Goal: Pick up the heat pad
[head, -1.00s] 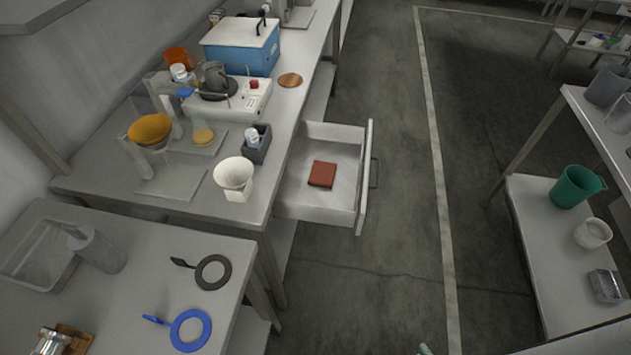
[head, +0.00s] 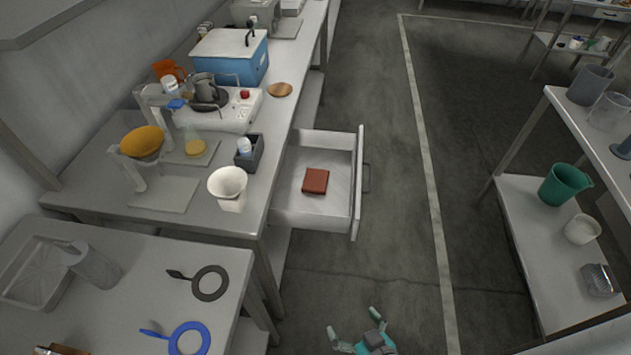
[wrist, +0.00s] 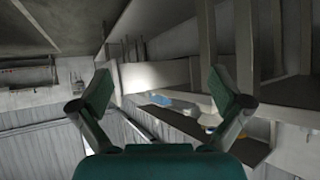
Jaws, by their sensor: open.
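A small red-brown square pad (head: 315,181), which looks like the heat pad, lies flat inside the pulled-out white drawer (head: 288,212) under the long bench. My gripper (head: 354,322) shows at the bottom edge of the head view, over the floor, well short of the drawer. It is open and empty, its two fingers spread apart. In the wrist view my gripper (wrist: 165,95) is also open with nothing between the fingers, and the pad does not show there.
The long bench (head: 165,192) holds a blue bath (head: 230,60), a hotplate stirrer (head: 240,108) and a white funnel cup (head: 228,184). A lower table (head: 120,310) with rings stands at front left. A shelf rack (head: 525,215) stands right. The aisle floor (head: 400,200) is clear.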

